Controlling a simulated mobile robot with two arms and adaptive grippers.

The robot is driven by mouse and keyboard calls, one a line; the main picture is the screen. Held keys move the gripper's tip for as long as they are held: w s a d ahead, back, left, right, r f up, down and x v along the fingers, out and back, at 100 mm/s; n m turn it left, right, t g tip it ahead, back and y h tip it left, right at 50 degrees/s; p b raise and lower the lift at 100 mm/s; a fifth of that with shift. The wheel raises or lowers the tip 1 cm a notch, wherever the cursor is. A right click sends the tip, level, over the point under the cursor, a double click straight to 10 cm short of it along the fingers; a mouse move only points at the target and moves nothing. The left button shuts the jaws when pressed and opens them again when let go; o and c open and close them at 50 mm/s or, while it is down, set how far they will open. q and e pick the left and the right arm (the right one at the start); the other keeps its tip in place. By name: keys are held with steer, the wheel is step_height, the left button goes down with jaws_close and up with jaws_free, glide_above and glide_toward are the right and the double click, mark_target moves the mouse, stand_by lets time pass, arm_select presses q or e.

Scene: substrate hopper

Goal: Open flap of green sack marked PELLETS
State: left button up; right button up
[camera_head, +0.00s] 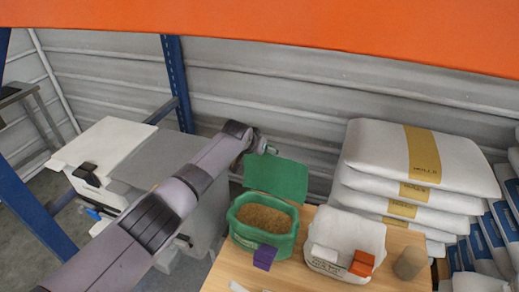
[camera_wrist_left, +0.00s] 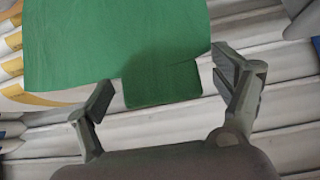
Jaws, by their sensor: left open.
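The green sack (camera_head: 262,245) stands on the wooden table, full of brown pellets (camera_head: 264,218). Its green flap (camera_head: 277,179) stands raised at the back of the sack, clear of the mouth. My left gripper (camera_head: 268,149) is at the flap's upper left edge. In the left wrist view, the flap's tab (camera_wrist_left: 163,84) lies between the spread fingers of my left gripper (camera_wrist_left: 158,85), with gaps on both sides. The fingers are open and not closed on it. My right gripper is not in view.
A white sack (camera_head: 346,225) stands right of the green one, with white, orange and purple blocks nearby. A brown cylinder (camera_head: 409,262) is at the table's right. Stacked white sacks (camera_head: 412,160) stand behind. An orange beam (camera_head: 300,28) crosses above.

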arm_select(q)
steer(key=v, duration=1.2)
stand_by(0.3)
steer(key=shift+w, duration=0.1)
